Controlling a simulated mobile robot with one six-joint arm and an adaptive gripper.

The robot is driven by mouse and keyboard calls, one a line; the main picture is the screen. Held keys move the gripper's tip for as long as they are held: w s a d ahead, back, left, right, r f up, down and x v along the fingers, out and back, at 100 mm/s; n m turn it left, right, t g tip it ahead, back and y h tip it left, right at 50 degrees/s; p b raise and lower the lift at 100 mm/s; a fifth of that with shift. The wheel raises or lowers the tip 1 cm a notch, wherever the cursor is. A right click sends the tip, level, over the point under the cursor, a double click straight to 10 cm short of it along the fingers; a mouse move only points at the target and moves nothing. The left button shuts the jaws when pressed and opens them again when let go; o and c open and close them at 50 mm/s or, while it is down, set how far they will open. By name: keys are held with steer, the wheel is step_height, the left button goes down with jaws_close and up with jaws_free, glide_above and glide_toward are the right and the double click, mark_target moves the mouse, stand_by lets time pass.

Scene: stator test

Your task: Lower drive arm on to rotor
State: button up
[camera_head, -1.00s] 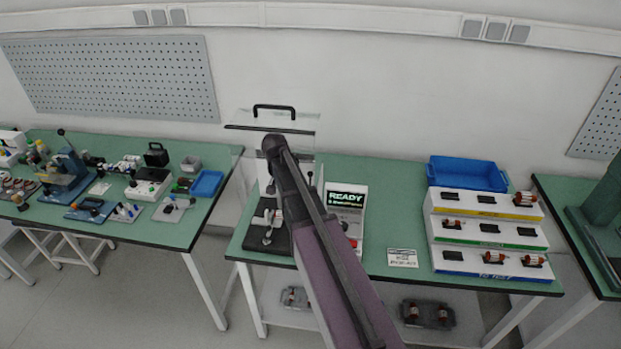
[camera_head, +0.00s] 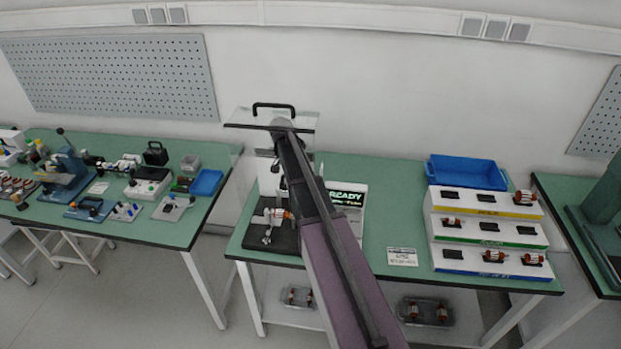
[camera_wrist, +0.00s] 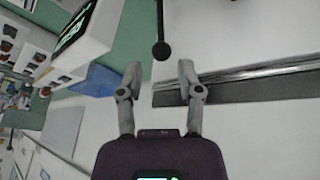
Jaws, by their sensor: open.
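The test station's black base (camera_head: 285,244) stands on the middle table, with a rotor (camera_head: 278,213) showing copper and grey parts lying on it. In the wrist view my gripper (camera_wrist: 159,70) is open and empty. A dark rod with a round black knob (camera_wrist: 161,50) points into the gap between the fingertips, just beyond them, and looks apart from both. I cannot tell for sure that this rod is the drive arm.
A stepped rotor rack (camera_head: 487,235) and blue bin (camera_head: 466,173) stand further right. Table between is mostly clear.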

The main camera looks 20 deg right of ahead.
steer(key=shift+b+x, duration=3.25)
steer(key=shift+x, duration=0.4)
jaws_close()
